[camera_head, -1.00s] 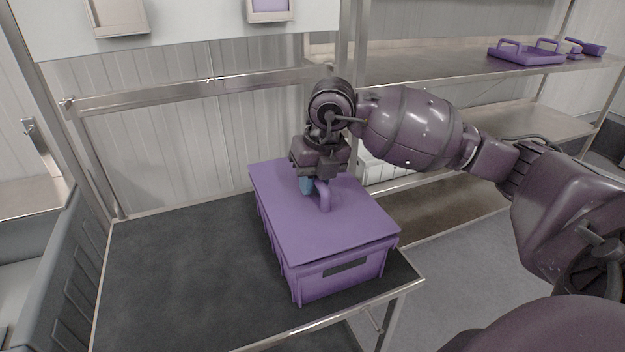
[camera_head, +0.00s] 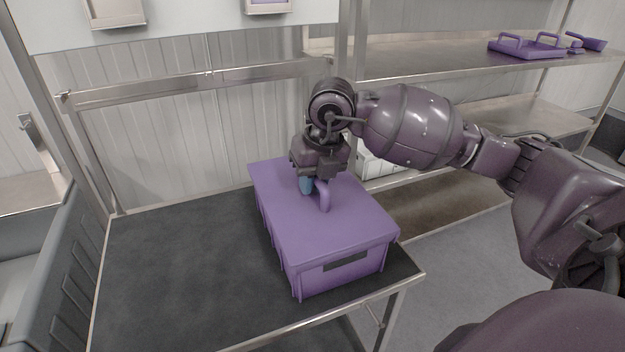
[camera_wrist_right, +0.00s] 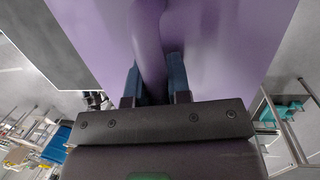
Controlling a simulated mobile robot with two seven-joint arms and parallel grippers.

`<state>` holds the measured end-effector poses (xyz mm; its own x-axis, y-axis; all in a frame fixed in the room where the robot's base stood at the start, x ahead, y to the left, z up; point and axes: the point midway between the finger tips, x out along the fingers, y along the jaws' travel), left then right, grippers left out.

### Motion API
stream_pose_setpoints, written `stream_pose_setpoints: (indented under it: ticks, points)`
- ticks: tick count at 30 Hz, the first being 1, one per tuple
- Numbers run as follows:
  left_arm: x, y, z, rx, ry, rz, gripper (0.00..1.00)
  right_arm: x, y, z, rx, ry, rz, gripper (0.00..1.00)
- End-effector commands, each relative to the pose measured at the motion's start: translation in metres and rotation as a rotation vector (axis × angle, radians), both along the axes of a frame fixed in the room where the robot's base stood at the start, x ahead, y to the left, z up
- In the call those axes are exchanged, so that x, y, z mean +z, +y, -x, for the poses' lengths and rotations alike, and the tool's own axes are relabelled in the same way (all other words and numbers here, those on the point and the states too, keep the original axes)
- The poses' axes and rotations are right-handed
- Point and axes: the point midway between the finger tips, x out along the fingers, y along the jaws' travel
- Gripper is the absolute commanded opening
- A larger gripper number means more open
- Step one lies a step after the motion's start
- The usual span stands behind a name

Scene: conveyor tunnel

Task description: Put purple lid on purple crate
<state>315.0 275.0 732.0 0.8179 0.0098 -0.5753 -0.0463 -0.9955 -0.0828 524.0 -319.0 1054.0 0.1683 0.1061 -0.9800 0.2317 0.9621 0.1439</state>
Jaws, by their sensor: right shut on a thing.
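The purple lid (camera_head: 345,222) lies over the top of the purple crate (camera_head: 330,275), which stands on the dark table top. The lid's edges line up closely with the crate's rim, with no clear gap on the near side. My right gripper (camera_head: 314,187) is at the lid's raised handle (camera_head: 324,197), with the blue fingers around it. In the right wrist view the two blue fingers (camera_wrist_right: 155,82) are on either side of the handle (camera_wrist_right: 149,45), shut on it. My left gripper is not in view.
The dark table top (camera_head: 180,270) is clear left of the crate. A metal shelf (camera_head: 440,68) at the right holds another purple lid-like piece with handles (camera_head: 527,48). A grey ribbed side (camera_head: 55,270) is at the left edge.

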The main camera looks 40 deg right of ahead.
Motion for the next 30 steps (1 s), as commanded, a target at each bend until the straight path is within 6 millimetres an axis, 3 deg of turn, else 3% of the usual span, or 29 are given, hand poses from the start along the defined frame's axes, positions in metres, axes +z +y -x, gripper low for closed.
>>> stream_pose_setpoints:
  ticks: [1,6,20,24,30]
  points:
    - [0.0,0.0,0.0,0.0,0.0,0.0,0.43,0.0,0.0,0.0,0.0,-0.001,0.0,0.21]
    - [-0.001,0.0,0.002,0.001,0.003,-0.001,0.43,0.0,0.0,0.0,0.0,0.0,0.0,0.47]
    - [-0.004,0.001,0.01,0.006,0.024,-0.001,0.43,-0.002,0.0,0.0,0.0,0.004,0.0,0.48]
    - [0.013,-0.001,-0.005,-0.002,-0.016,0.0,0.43,0.028,-0.003,0.004,0.0,-0.004,0.002,0.48]
    - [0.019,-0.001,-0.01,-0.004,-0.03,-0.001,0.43,0.067,-0.007,0.011,0.0,-0.006,0.002,0.48]
